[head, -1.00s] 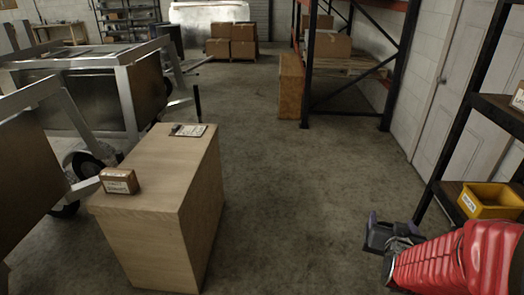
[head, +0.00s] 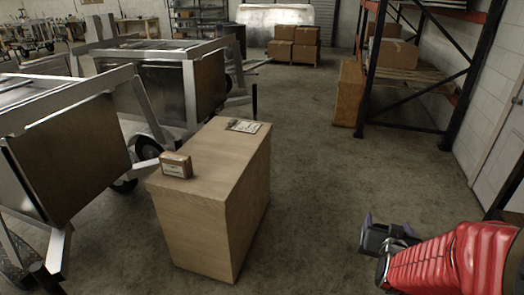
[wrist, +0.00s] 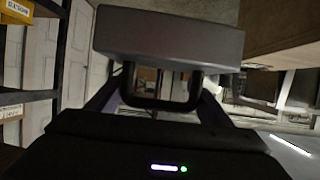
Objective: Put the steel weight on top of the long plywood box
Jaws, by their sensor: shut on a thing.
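The steel weight (wrist: 168,40) is a dark grey block with a black loop handle in the wrist view. My gripper (wrist: 163,90) is shut on that handle. In the head view my gripper (head: 388,243) is at the lower right, with the dark weight (head: 374,238) at its end, held over open floor, apart from any box. A long pale wooden box (head: 210,195), which looks like plywood, stands left of it.
Aluminium trailers (head: 165,88) stand close along the box's left side. A rack (head: 455,75) stands at the back right, with an upright orange-brown wooden panel or box (head: 347,95) beside it. Cartons (head: 295,45) are stacked at the back. Floor right of the box is clear.

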